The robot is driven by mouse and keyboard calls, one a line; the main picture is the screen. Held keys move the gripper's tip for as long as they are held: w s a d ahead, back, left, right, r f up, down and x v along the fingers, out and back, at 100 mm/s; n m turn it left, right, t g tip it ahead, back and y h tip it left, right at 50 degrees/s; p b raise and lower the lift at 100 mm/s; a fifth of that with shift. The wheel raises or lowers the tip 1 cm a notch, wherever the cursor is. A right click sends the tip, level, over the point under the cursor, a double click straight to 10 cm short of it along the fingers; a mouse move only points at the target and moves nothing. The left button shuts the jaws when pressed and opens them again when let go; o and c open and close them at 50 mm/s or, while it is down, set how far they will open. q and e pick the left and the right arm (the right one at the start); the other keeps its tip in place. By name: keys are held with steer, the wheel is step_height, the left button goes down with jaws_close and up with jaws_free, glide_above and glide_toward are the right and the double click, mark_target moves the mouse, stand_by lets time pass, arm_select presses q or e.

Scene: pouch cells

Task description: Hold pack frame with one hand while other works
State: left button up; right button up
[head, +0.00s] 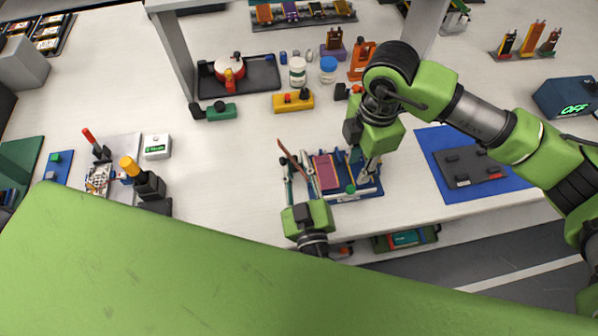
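The pack frame (369,190) is a blue tray near the front edge of the table. A flat pinkish-purple pouch cell (326,172) lies in it. My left gripper (294,162) is just left of the frame, its fingers pointing away from the table's front edge. A thin reddish-brown piece (286,149) shows tilted at its fingers; whether it is gripped I cannot tell. My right gripper (371,168) points down at the frame's right side, at or very near it. Its fingertips are partly hidden, so contact and closure are unclear.
A blue mat (440,143) with a dark grey fixture (469,167) lies to the right. A yellow block (293,102), bottles (298,71) and an orange holder (361,60) stand behind. A shelf post (172,55) rises at the back left.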

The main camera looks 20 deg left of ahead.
arm_select(q)
jaws_close()
stand_by(0.3)
arm_select(e)
steer(key=shift+s, duration=0.15)
jaws_close()
steer(key=shift+s+d+f+n, duration=0.25)
steer(key=shift+s+f+n, duration=0.4)
steer(key=shift+f, duration=1.05)
steer(key=shift+s+d+f+n, duration=0.25)
steer(key=shift+f+n, duration=0.55)
steer(key=shift+f, duration=0.95)
steer(key=shift+s+d+f+n, duration=0.2)
steer(key=shift+s+f+n, duration=0.45)
steer(key=shift+f, duration=1.05)
steer(key=shift+w, duration=0.2)
